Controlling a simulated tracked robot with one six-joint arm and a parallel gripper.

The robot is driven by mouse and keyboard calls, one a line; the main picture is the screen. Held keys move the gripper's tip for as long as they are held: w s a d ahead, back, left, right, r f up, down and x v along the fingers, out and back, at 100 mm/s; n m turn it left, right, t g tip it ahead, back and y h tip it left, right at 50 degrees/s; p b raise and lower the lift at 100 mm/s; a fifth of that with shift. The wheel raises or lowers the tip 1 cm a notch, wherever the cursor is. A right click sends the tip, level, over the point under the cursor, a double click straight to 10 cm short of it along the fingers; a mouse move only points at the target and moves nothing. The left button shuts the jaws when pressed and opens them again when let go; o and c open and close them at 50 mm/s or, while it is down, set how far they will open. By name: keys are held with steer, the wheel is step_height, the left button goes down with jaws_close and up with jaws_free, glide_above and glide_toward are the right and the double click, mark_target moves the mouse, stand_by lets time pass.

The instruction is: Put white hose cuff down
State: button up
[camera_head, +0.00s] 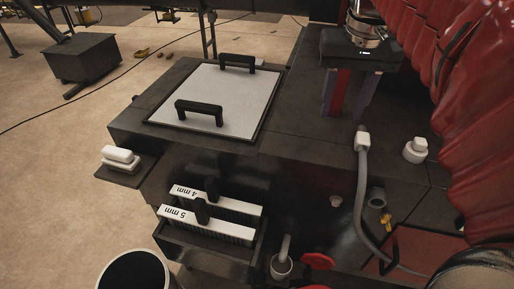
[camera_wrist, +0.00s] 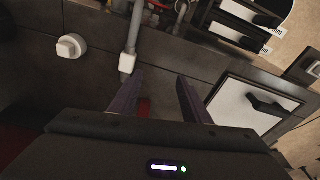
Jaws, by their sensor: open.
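The white hose cuff (camera_head: 361,138) is on the end of a grey hose (camera_head: 362,195), by the front edge of the dark machine top. It also shows in the wrist view (camera_wrist: 127,63), just past the tip of the left finger. My gripper (camera_head: 344,112) is open and empty, its fingers pointing down over the machine top behind the cuff. In the wrist view, my gripper (camera_wrist: 160,76) has its two purple-grey fingers spread apart, with the cuff not between them. I cannot tell whether the cuff touches the finger or rests fully on the top.
A white cap (camera_head: 415,151) stands right of the cuff. A pale lid with two black handles (camera_head: 215,98) lies at left. Racks marked 4 mm (camera_head: 218,199) and 5 mm (camera_head: 205,223), a red valve wheel (camera_head: 318,260) and an upright pipe (camera_head: 283,258) are in front. Bare top lies around the fingers.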

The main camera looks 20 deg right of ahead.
steer(key=s+a+f+n+t, duration=0.2)
steer(key=a+f, duration=0.5)
steer(key=a, duration=0.1)
steer(key=s+a+f+n+t, duration=0.2)
steer(key=s+a+f, duration=0.1)
steer(key=a+f, duration=0.4)
steer(key=shift+a+f+n+y, duration=0.25)
steer(key=shift+a+n+y, duration=0.15)
steer(key=shift+a, duration=0.1)
steer(key=shift+s, duration=0.1)
